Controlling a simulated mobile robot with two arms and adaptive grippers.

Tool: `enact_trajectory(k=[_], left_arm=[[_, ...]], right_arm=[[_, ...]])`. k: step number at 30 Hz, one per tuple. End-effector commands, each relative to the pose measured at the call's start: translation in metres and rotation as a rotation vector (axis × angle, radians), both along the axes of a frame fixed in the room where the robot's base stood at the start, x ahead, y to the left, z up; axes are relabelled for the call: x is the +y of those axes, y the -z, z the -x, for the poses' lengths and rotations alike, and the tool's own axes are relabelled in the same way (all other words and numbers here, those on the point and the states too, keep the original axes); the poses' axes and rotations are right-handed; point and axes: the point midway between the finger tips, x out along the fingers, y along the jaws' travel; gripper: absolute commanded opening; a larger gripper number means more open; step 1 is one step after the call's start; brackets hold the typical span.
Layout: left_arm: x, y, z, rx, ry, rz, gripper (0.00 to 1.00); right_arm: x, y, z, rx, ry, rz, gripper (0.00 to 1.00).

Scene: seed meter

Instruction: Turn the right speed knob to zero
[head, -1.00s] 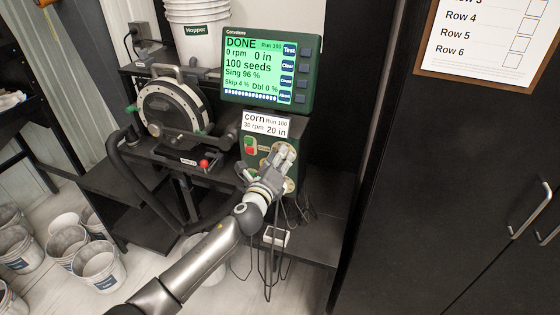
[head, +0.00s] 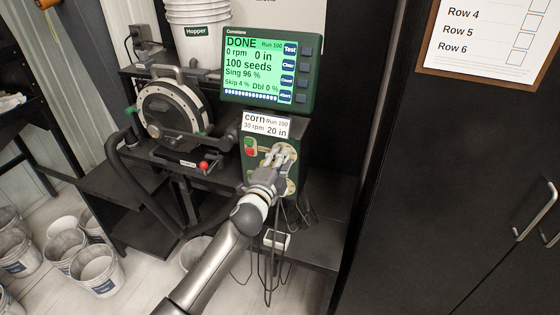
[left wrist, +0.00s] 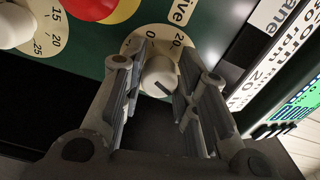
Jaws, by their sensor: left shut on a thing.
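A cream round knob (left wrist: 160,77) with a dark pointer line sits on a pale dial on the green control panel. The numbers 0 and 20 show beside it, and a label ending in "ive" is partly cut off. My left gripper (left wrist: 160,88) has its fingers on either side of this knob and is shut on it. In the head view the left gripper (head: 281,153) covers the upper right of the panel and hides the knob. The monitor (head: 258,75) reads DONE, 0 rpm, 0 in. My right gripper is not in view.
A second knob (left wrist: 12,25) with a numbered dial and a red button on yellow (left wrist: 100,8) are close by. A white card (head: 266,124) reads 30 rpm, 20 in. A seed meter (head: 172,108) stands left; a dark cabinet (head: 440,180) stands right. Cables hang below.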

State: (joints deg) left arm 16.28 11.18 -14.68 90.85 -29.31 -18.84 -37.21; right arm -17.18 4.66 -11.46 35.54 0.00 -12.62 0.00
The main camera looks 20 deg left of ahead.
Motion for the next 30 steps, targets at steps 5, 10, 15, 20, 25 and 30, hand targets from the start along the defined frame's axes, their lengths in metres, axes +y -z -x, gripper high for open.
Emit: enact_trajectory(k=[5,10,15,20,25,30], left_arm=[[0.0,0.002,0.0,0.009,-0.002,0.171,0.04],[0.0,0.002,0.0,0.014,-0.001,0.332,0.04],[-0.001,0.003,0.0,0.02,-0.002,0.495,0.04],[-0.001,0.003,0.0,0.025,-0.001,0.646,0.04],[-0.002,0.003,0.0,0.031,-0.002,0.806,0.04],[-0.002,0.004,0.001,0.037,-0.003,0.967,0.04]], right_arm=[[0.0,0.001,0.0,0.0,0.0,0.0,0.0],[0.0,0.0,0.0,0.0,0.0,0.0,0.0],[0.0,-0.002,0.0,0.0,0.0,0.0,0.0],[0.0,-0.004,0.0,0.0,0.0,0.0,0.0],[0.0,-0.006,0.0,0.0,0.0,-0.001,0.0],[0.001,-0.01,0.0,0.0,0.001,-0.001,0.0]])
